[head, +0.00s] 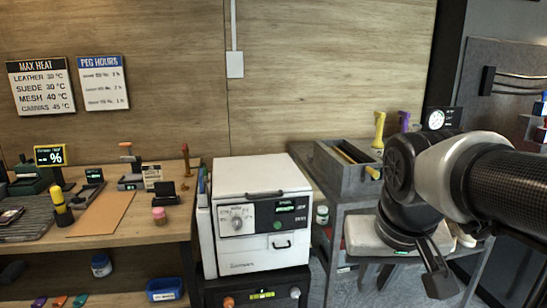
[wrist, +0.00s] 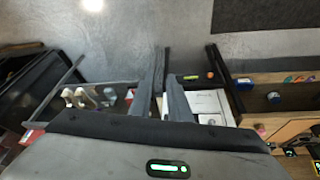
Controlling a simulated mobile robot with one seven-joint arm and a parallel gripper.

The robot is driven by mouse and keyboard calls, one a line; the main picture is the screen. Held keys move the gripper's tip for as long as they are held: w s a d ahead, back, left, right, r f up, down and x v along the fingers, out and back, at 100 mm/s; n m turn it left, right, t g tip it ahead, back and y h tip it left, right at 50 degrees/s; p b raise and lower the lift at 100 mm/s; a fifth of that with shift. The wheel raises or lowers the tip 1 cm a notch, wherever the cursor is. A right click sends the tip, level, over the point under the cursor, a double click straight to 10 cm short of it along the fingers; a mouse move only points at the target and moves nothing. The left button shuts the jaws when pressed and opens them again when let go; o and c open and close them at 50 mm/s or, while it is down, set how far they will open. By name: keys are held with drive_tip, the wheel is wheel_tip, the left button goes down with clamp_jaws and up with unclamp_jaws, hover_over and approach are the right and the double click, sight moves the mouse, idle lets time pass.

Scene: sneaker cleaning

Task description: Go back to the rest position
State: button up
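My gripper (head: 412,277) hangs at the right of the head view, fingers pointing down, in front of a grey side stand. Its two fingers are apart with nothing visible between them. In the wrist view the fingers (wrist: 163,92) also stand apart and look empty. My arm reaches in from the right edge of the head view.
A white oven-like box (head: 262,210) stands in the middle. A wooden workbench (head: 120,238) with small tools is at the left. A grey bin (head: 346,170) and a pale block (head: 365,236) are on the stand beside my gripper. Wall signs (head: 42,86) hang behind.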

drive_tip(key=s+a+f+n+t, duration=0.1)
drive_tip(key=s+a+t, duration=0.1)
drive_tip(key=s, duration=0.4)
wheel_tip(320, 180, up, 21)
drive_tip(key=p, duration=2.1)
drive_tip(key=shift+w+a+g+y, duration=0.2)
drive_tip(key=shift+w+g+y, duration=0.05)
drive_tip(key=shift+g+y, duration=0.05)
drive_tip(key=shift+f, duration=0.1)
